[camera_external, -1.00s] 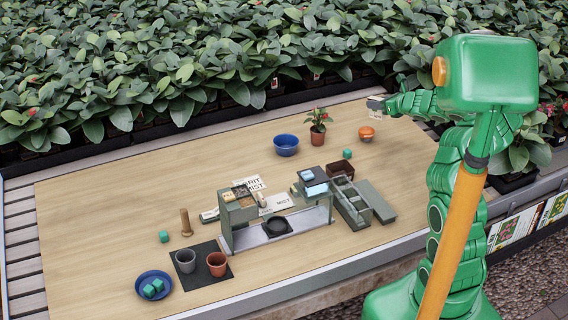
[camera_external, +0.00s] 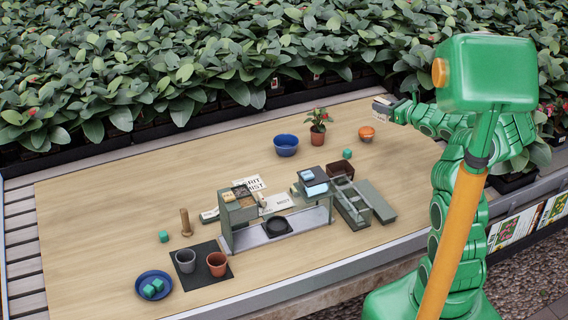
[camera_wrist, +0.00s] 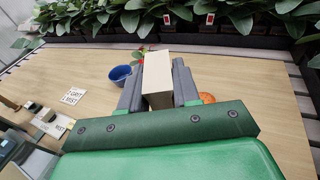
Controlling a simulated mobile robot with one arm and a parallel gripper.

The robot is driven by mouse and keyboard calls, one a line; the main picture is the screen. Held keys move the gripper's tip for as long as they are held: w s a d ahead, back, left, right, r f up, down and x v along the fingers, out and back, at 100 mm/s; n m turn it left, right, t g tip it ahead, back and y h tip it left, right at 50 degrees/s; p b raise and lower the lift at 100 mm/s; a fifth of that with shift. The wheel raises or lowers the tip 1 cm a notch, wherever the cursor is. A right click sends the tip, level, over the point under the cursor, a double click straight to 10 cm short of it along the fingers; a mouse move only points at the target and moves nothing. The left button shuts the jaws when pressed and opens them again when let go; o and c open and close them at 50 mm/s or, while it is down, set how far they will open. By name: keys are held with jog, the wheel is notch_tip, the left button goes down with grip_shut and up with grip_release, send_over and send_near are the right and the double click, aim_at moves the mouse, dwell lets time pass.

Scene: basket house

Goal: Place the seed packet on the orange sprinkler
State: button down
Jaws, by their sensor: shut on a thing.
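My gripper (camera_external: 386,104) is shut on the seed packet (camera_external: 380,107), a small pale packet, and holds it above the far right part of the table. In the wrist view the packet (camera_wrist: 157,75) shows as a cream block between the two grey fingers (camera_wrist: 158,88). The orange sprinkler (camera_external: 366,133) is a small rounded orange thing on the table, just below the packet in the external view. In the wrist view the sprinkler (camera_wrist: 207,98) shows to the right of the right finger, partly hidden. The packet and sprinkler look apart.
A potted red-flowered plant (camera_external: 318,129) and a blue bowl (camera_external: 286,144) stand left of the sprinkler. A teal cube (camera_external: 347,154) lies nearer the front. A green-grey bench unit (camera_external: 275,219) stands at mid table. Dense leafy plants line the back edge.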

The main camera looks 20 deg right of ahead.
jog(key=shift+w+d+f, duration=0.6)
jog(key=shift+w+f, duration=0.95)
jog(key=shift+w, duration=0.55)
jog(key=shift+w+d+f, duration=0.65)
jog(key=shift+w+f, duration=0.9)
jog(key=shift+w, duration=0.5)
jog(key=shift+w+d+f, duration=0.6)
jog(key=shift+w+f, duration=0.95)
jog(key=shift+w, duration=0.55)
jog(key=shift+f, duration=0.1)
jog(key=shift+w+f, duration=0.15)
jog(key=shift+f, duration=1.5)
jog(key=c, duration=0.8)
grip_release()
jog(key=shift+f, duration=0.1)
